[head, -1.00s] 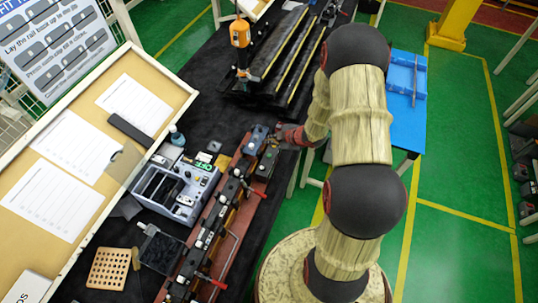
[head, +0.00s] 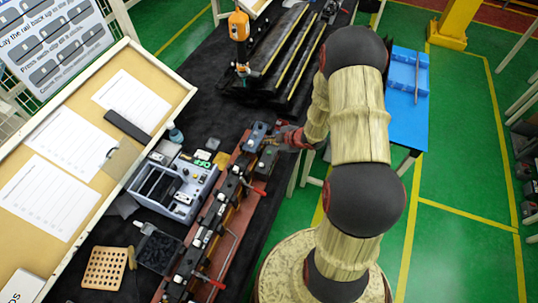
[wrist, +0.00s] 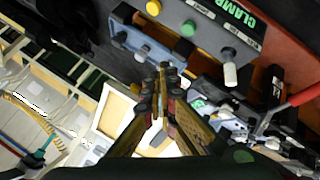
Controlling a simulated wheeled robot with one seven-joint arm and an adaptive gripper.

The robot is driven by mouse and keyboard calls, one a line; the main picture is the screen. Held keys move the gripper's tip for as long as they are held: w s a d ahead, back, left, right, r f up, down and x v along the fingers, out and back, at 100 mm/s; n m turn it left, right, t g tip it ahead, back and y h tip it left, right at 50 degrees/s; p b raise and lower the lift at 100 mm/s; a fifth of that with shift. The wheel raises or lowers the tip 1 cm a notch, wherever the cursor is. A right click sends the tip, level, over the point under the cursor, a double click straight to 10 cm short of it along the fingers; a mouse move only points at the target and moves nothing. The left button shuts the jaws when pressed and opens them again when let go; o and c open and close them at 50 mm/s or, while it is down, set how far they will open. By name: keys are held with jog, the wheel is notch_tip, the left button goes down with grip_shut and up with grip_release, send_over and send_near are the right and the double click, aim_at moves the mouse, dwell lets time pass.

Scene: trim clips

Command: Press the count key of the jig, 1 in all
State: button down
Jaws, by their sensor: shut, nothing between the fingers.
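The jig is a long reddish rail (head: 232,205) with black clamps and red-handled levers along it, on the black-covered table in the head view. A blue-grey box (head: 257,134) sits at its far end. My gripper (head: 278,139) is beside that box, coming from the right. I cannot tell which is the count key, or whether the tips touch anything.
A dark panel marked CLAMP carries a yellow button (wrist: 153,8), a green button (wrist: 188,28) and a white lever (wrist: 230,72). A grey bin unit (head: 175,187) stands left of the rail. An orange tool (head: 239,30) stands farther back. A blue tray (head: 405,75) is at right.

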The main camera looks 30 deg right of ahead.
aim_at(268, 153)
jog(key=shift+f+b, duration=1.65)
jog(key=shift+f, duration=0.85)
jog(key=shift+f, duration=0.15)
jog(key=shift+f+b, duration=0.3)
jog(key=shift+b, duration=0.05)
jog(key=shift+f+b, duration=0.35)
jog(key=shift+f, duration=0.05)
jog(key=shift+r+p, duration=0.7)
jog(key=shift+r, duration=0.2)
notch_tip(268, 153, up, 5)
jog(key=p, duration=0.4)
